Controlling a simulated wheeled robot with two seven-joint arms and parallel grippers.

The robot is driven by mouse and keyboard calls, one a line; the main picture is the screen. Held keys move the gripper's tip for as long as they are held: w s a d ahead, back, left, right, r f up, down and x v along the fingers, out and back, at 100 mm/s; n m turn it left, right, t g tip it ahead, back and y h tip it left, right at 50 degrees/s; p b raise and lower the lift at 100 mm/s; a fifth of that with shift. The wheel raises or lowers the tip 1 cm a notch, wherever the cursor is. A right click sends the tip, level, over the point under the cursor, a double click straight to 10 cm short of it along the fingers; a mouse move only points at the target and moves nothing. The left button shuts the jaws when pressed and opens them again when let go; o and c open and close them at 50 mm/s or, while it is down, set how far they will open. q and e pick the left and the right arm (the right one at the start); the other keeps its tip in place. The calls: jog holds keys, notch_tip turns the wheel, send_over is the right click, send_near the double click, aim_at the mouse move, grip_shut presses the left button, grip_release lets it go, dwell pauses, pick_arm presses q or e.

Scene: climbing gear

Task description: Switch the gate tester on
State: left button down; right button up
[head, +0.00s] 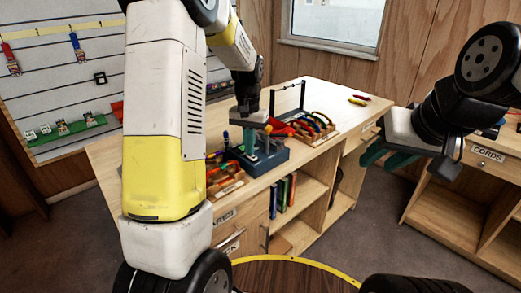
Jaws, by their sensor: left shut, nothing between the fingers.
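The gate tester, as far as I can tell, is the dark blue-grey box (268,160) on the wooden bench, just right of my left arm. My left gripper (249,140) points down directly above it, shut and empty, with its teal fingertips close to or touching the box's upper parts; I cannot tell which. The switch is not clear at this size, and my gripper and arm hide part of the box. My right gripper (402,166) is off the bench to the right, with its teal fingers apart and nothing seen between them.
A wooden rack (318,133) of colourful carabiners stands right behind the box. Another low tray (226,185) of gear sits in front, partly behind my arm. The bench (345,92) is mostly clear at its far end. A cabinet labelled CORDS (490,155) stands at right.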

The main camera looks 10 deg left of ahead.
pick_arm(q)
jog(key=shift+r, duration=3.3)
jog(key=s+d+r+t+h, duration=0.1)
jog(key=s+r+t, duration=0.2)
jog(key=s, duration=0.9)
jog(key=s+d+r+n+t+h, duration=0.1)
jog(key=s+r+t, duration=0.2)
jog(key=s, duration=0.9)
notch_tip(320, 180, up, 3)
jog(key=shift+s+r, duration=0.1)
jog(key=shift+s, duration=0.05)
jog(key=shift+d, duration=0.1)
